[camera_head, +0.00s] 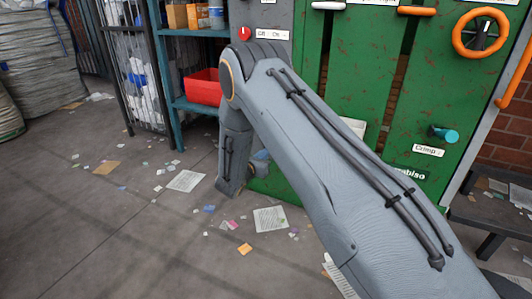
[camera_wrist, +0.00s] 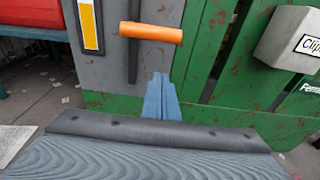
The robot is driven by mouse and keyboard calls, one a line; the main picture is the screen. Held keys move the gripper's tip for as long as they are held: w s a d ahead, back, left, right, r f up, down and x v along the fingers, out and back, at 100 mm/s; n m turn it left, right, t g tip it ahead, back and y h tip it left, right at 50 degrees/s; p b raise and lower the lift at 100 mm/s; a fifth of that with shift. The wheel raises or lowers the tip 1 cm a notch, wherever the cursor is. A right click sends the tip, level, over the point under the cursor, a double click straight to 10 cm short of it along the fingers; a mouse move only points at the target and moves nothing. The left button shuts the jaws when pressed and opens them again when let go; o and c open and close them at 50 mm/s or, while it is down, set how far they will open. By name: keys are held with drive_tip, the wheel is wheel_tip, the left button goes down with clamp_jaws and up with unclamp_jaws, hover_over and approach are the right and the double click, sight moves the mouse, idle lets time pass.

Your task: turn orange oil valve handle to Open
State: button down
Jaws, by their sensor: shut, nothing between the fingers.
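In the wrist view an orange handle (camera_wrist: 150,32) lies roughly horizontal across a dark vertical pipe on the grey panel. No oil or Open label is readable beside it. My gripper (camera_wrist: 160,98) shows as blue fingers held together and empty. In the picture its tips are below the handle, with a visible gap between them. In the head view my arm hides the gripper and the lower grey panel, and I cannot pick out this same handle there.
The green machine (camera_head: 345,75) carries an orange wheel (camera_head: 480,32), another orange handle (camera_head: 417,10) and a teal knob (camera_head: 443,133). A red bin (camera_head: 203,87) sits on the blue shelf at left. Paper scraps litter the floor (camera_head: 120,235), which is otherwise open.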

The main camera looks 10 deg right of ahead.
drive_tip(key=w+d+r+b, duration=0.2)
drive_tip(key=w+d+b, duration=0.2)
drive_tip(key=w, duration=0.1)
drive_tip(key=shift+w+r, duration=0.2)
drive_tip(key=shift+r, duration=0.2)
drive_tip(key=shift+a+r, duration=0.1)
drive_tip(key=shift+r, duration=0.05)
idle(0.4)
